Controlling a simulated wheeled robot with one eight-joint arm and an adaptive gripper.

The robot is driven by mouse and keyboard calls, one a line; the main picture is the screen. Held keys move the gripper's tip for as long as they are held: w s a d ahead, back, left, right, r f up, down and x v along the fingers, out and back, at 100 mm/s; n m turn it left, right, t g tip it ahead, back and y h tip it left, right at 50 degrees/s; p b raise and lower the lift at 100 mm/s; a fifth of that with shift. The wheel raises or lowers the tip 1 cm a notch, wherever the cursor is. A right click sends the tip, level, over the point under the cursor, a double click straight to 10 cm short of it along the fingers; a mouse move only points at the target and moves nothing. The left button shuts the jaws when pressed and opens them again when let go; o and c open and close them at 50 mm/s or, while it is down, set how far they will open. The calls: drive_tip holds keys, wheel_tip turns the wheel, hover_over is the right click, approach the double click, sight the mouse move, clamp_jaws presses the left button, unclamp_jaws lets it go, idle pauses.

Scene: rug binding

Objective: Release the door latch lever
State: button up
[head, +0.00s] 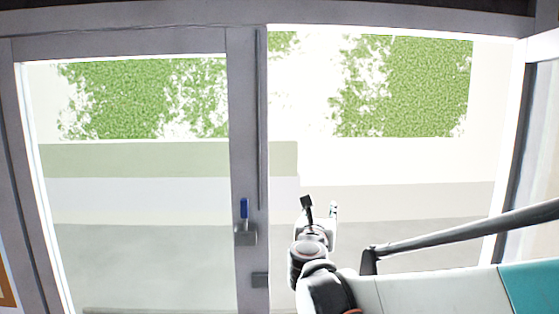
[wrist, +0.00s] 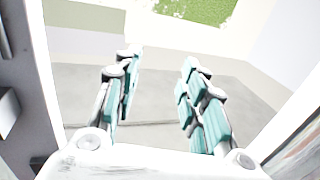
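The door latch lever (head: 244,208) is a small blue upright handle on a grey block, fixed to the grey door stile left of centre in the head view. My gripper (head: 320,207) is to the right of the lever in that view, apart from it, in front of the glass opening. In the wrist view my gripper (wrist: 160,68) shows two teal-padded fingers spread apart with nothing between them. The blue lever does not show in the wrist view.
The grey door stile (head: 246,120) runs upright between two bright panels. In the wrist view a grey block (wrist: 9,112) juts from a frame at the left edge. Green foliage (head: 425,85) shows beyond.

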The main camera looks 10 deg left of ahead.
drive_tip(key=shift+s+a+n+y, duration=1.5)
drive_tip(key=shift+s+a+y, duration=0.7)
drive_tip(key=shift+s+a, duration=5.65)
drive_tip(key=s+d, duration=0.2)
drive_tip(key=s, duration=0.5)
drive_tip(key=shift+d+r, duration=0.2)
drive_tip(key=shift+d, duration=0.1)
